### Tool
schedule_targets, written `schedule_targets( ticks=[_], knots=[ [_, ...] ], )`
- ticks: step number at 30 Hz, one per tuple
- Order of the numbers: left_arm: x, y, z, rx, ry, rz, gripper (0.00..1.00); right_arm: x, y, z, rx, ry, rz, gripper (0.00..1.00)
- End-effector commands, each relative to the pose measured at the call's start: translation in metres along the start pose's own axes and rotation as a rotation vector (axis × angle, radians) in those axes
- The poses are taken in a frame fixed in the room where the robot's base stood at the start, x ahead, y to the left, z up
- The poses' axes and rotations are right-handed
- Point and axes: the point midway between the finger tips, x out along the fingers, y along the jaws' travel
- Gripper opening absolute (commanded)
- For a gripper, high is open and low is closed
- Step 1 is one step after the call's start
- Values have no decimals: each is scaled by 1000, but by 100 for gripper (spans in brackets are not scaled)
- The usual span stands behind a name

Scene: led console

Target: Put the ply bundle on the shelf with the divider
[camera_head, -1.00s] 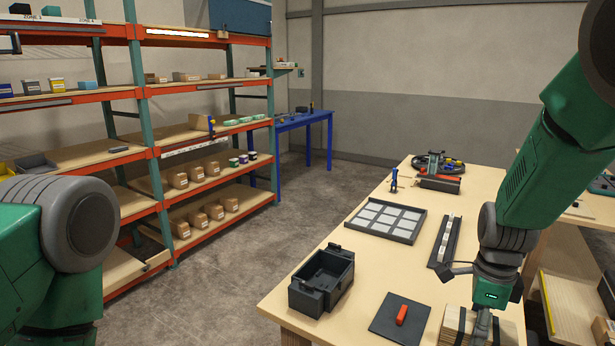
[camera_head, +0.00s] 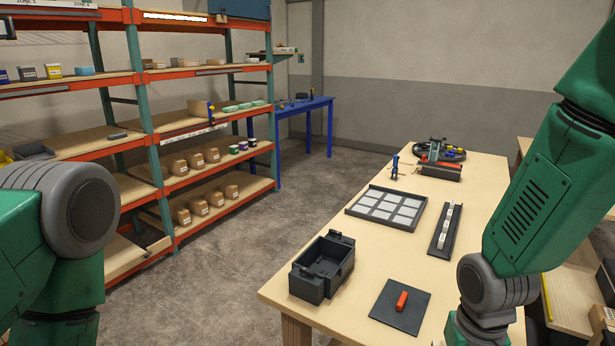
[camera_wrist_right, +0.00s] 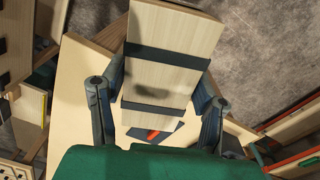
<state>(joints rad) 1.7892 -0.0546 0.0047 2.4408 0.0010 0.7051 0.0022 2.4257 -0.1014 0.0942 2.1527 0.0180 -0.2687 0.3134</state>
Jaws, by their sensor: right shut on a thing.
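The ply bundle (camera_wrist_right: 165,65) is a pale wood block with two dark straps, seen in the right wrist view. My right gripper (camera_wrist_right: 158,103) is shut on it, one finger on each side, above the workbench. In the head view the bundle and right gripper are out of frame; only my right arm shows.
The workbench (camera_head: 340,312) carries a black bin (camera_head: 322,266), a dark plate with a red handle (camera_head: 401,301), a grid tray (camera_head: 386,207) and a narrow rail (camera_head: 445,229). Cartons (camera_head: 196,159) and rolls stand on the shelf below the divider. Open floor lies between rack and bench.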

Motion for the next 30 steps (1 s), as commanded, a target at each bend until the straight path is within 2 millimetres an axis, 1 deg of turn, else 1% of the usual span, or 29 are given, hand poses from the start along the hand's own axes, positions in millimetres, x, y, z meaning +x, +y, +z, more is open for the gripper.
schedule_targets(
  ticks=[3, 4, 5, 6, 11, 14, 18, 22, 24, 27, 30],
  knots=[
    [0, 0, 0, 0, 0, 0, 76, 1, -5, 10, -156, 2, -9, 4],
    [0, 0, 0, 0, 0, 0, 76, 1, -7, 12, -194, 3, -12, 4],
    [4, 0, 0, 0, 0, 0, 76, 6, -7, 12, -207, 3, -12, 4],
    [12, 0, 0, 0, 1, 0, 76, 13, -7, 12, -200, 4, -11, 4],
    [34, 0, 2, 0, -1, 0, 76, 35, -7, 11, -197, 3, -11, 4],
    [51, 0, 3, 0, 0, 0, 76, 53, -7, 11, -196, 3, -10, 4],
    [82, 1, 4, 0, 0, 0, 76, 83, -7, 11, -195, 3, -10, 4],
    [107, 1, 6, 0, 0, 0, 76, 108, -7, 11, -194, 3, -10, 4],
    [116, 1, 6, 0, 0, 0, 76, 118, -7, 11, -194, 3, -10, 4],
    [125, 1, 7, 0, 0, 0, 76, 126, -7, 11, -194, 4, -10, 4],
    [129, 1, 7, 0, 0, 0, 76, 130, -7, 11, -193, 4, -10, 4]
  ],
)
